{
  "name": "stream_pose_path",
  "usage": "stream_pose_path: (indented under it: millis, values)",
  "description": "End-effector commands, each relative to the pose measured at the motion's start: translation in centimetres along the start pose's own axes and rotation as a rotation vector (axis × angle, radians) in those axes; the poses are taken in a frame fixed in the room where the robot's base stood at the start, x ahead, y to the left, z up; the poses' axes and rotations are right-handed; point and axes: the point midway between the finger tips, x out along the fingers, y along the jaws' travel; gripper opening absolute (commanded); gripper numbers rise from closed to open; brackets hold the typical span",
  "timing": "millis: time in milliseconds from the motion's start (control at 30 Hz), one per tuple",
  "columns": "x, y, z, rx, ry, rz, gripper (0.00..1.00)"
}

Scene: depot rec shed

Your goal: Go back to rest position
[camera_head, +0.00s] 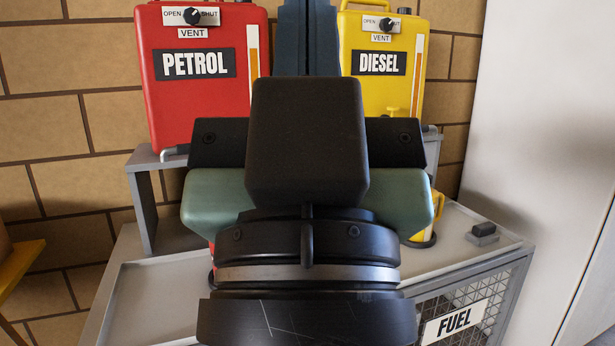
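My gripper (307,150) fills the middle of the view, seen from behind with its black housing and grey-green sides. A blue-grey upright piece (307,38) with a centre seam shows just beyond it, cut off by the top edge. I cannot tell whether this is the fingers, so the opening and any held thing are unclear. My gripper is in front of a grey metal bench (150,300) and its raised shelf (146,205).
A red PETROL can (195,95) and a yellow DIESEL can (385,90) stand on the shelf, left and right. Part of a yellow thing (428,225) shows low at right. A small dark grey block (483,233) lies on the bench. A FUEL sign (455,322) hangs on mesh. A pale panel (540,130) closes the right.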

Motion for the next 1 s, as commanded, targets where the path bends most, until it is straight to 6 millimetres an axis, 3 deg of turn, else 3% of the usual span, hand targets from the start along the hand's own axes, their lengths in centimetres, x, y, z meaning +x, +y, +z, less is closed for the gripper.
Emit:
stream_pose_path:
  millis: [33,600,800,1000]
  values:
    - [2.4,0.0,-2.2,0.000,-0.001,0.000,0.00]
    - [14.8,0.0,-13.9,0.000,-0.002,-0.002,0.00]
    - [17.3,0.0,-16.2,0.000,-0.002,-0.002,0.00]
    - [17.8,0.0,-16.7,0.000,-0.002,-0.002,0.00]
